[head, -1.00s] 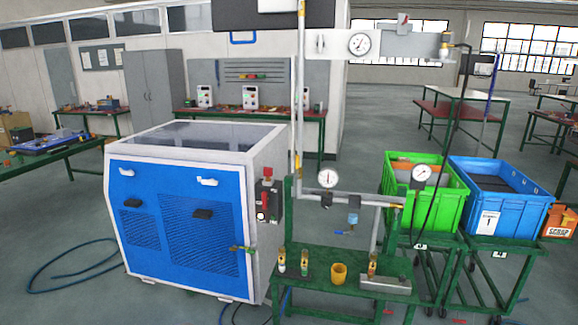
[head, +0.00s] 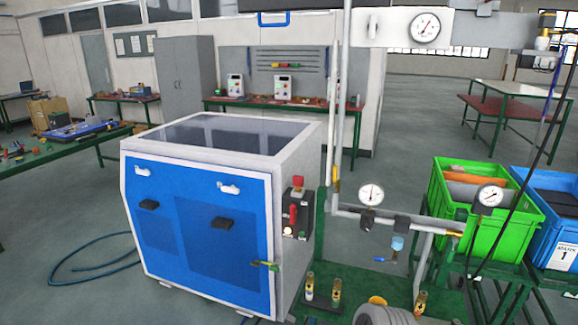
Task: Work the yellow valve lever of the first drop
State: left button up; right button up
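A slim yellow piece (head: 336,180) sits on the upright pipe beside the blue machine and looks like a valve lever. A yellow-green valve handle (head: 264,265) also sticks out at the lower right of the machine's blue front. A yellow fitting (head: 454,233) is at the right end of the low horizontal pipe. I cannot tell which of these belongs to the first drop. Neither of my grippers shows, and nothing is seen touching these parts. A grey ribbed round shape (head: 385,315) at the bottom edge hides part of the green bench.
The blue machine (head: 222,235) stands left of the pipes. A pressure gauge (head: 371,193) and a blue-handled valve (head: 397,243) are on the low pipe. Brass fittings (head: 309,286) stand on the green bench. Green (head: 482,228) and blue (head: 535,215) crates are at right.

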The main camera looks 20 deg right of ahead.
aim_at(334, 190)
jog(key=z, duration=0.1)
jog(key=i, duration=0.85)
jog(key=z, duration=0.45)
